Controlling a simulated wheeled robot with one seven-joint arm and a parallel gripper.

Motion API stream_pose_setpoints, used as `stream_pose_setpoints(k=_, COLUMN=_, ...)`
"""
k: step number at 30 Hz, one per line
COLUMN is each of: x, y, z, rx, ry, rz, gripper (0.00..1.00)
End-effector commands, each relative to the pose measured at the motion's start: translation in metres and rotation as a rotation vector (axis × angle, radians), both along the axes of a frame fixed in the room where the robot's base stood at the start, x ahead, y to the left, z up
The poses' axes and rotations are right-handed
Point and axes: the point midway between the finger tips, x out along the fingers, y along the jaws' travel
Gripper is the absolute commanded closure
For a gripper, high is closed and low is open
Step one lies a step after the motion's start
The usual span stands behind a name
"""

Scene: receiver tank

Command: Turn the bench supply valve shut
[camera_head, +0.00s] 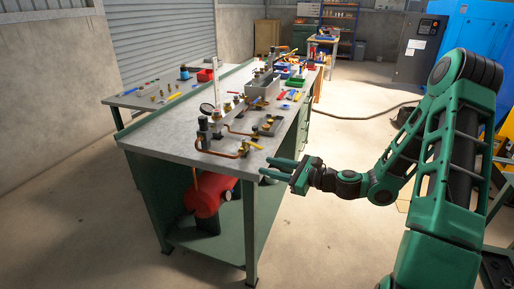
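A small yellow lever handle (252,145) shows at the front right corner of the bench, at the end of a copper pipe (222,154). It looks like the bench supply valve, but its exact turn is too small to tell. My gripper (270,168) is just right of and below this lever in the picture, by the bench's corner. Its two green fingers point left and stand apart with a gap between them. Nothing shows between them. The gripper appears apart from the lever.
The green-legged bench (165,142) carries a round gauge (206,108), fittings, a grey bin (262,91) and several tools. A red tank (208,197) sits below the benchtop. Concrete floor is open right of the bench. A blue machine (462,50) stands at the back right.

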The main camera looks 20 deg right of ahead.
Motion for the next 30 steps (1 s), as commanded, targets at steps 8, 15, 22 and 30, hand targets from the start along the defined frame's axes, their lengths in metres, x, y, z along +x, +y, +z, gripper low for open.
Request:
stream_pose_setpoints(k=8, x=0.025, y=-0.034, z=0.016, rx=0.292, ry=0.039, rz=-0.168, gripper=0.68)
stream_pose_setpoints(k=15, x=0.043, y=-0.025, z=0.018, rx=0.310, ry=0.039, rz=-0.176, gripper=0.68)
stream_pose_setpoints(k=22, x=0.078, y=-0.002, z=0.018, rx=0.307, ry=0.038, rz=-0.174, gripper=0.68)
stream_pose_setpoints(k=30, x=0.109, y=0.016, z=0.017, rx=0.306, ry=0.040, rz=-0.175, gripper=0.68)
